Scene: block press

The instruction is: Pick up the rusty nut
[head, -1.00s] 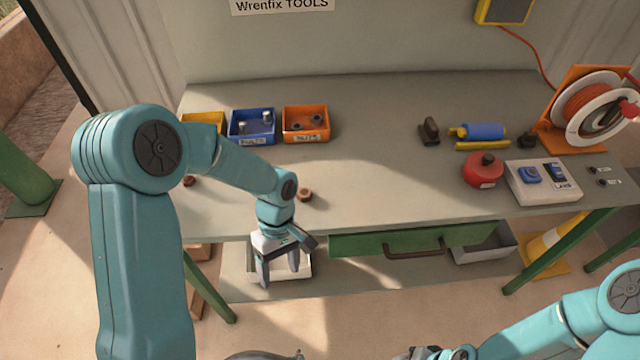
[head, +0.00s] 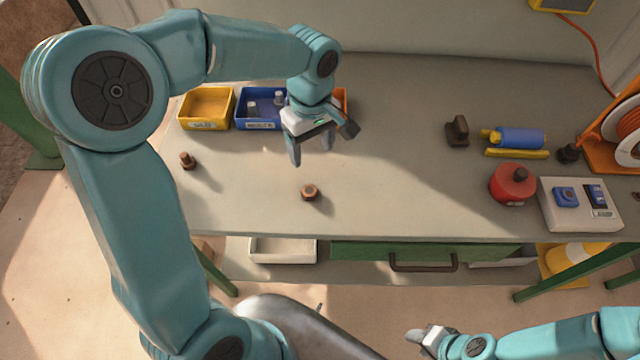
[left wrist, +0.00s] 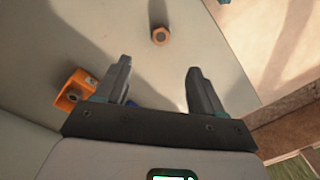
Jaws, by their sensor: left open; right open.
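The rusty nut (head: 310,191), a small brown hexagonal piece, lies flat on the workbench (head: 400,190) near its front edge. It also shows in the left wrist view (left wrist: 160,36), beyond and roughly between my fingertips. My left gripper (head: 311,156) is open and empty above the bench, behind the nut and apart from it, fingers pointing down. Its two fingers also show in the left wrist view (left wrist: 159,66). My right gripper (head: 418,337) is low at the bottom of the head view, in front of the bench and far from the nut.
A small rusty piece (head: 187,160) stands to the left. Behind are yellow (head: 206,107) and blue (head: 258,108) bins; my left gripper mostly hides the orange bin (left wrist: 75,90). A red round container (head: 513,184) and switch box (head: 580,205) stand right. The bench around the nut is clear.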

